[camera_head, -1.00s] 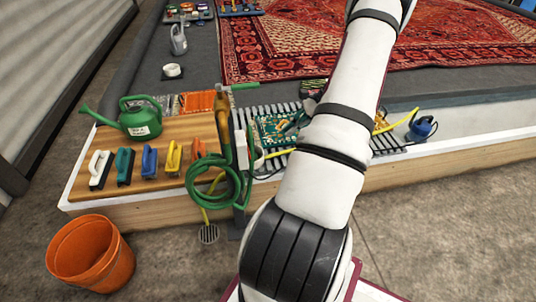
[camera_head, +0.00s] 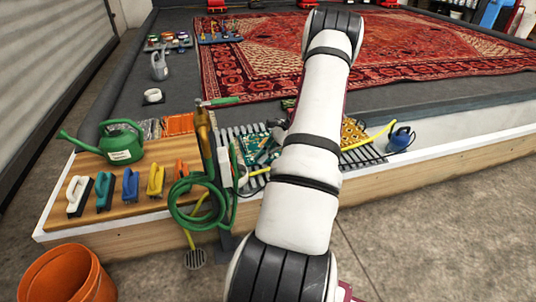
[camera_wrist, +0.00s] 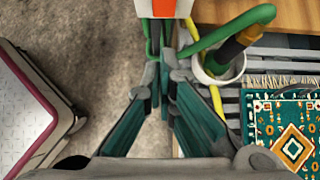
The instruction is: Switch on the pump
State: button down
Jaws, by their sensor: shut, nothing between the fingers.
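A small blue unit with a yellow hose, which looks like the pump (camera_head: 401,138), sits on the ledge right of my arm. A white box (camera_head: 225,165) stands on a grey post at the pit's front edge, behind the coiled green hose. In the wrist view a white box with an orange-red part (camera_wrist: 163,8) is cut off at the top, just ahead of my fingertips. My gripper (camera_wrist: 165,75) is shut and empty, with a gap to that box. In the head view my arm hides most of the gripper. The switch's setting cannot be read.
A green hose coil (camera_head: 195,205) hangs on the post, close to my fingers. A green watering can (camera_head: 122,142) and several brushes stand on the wooden board (camera_head: 125,208). An orange bucket (camera_head: 65,278) is on the floor. A small patterned rug (camera_wrist: 290,135) lies on the slats.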

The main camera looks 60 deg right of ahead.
aim_at(232, 169)
jog(key=w+a+f+b, duration=0.3)
jog(key=w+a, duration=0.1)
jog(key=w, duration=0.1)
jog(key=shift+w+a+f, duration=0.15)
jog(key=shift+f, duration=0.15)
jog(key=shift+w+a+f+t+y, duration=0.3)
jog(key=shift+t+y, duration=0.1)
jog(key=shift+t, duration=0.1)
jog(key=shift+r+p, duration=0.15)
jog(key=shift+p, duration=0.2)
jog(key=shift+r+p, duration=0.6)
jog(key=shift+r, duration=0.15)
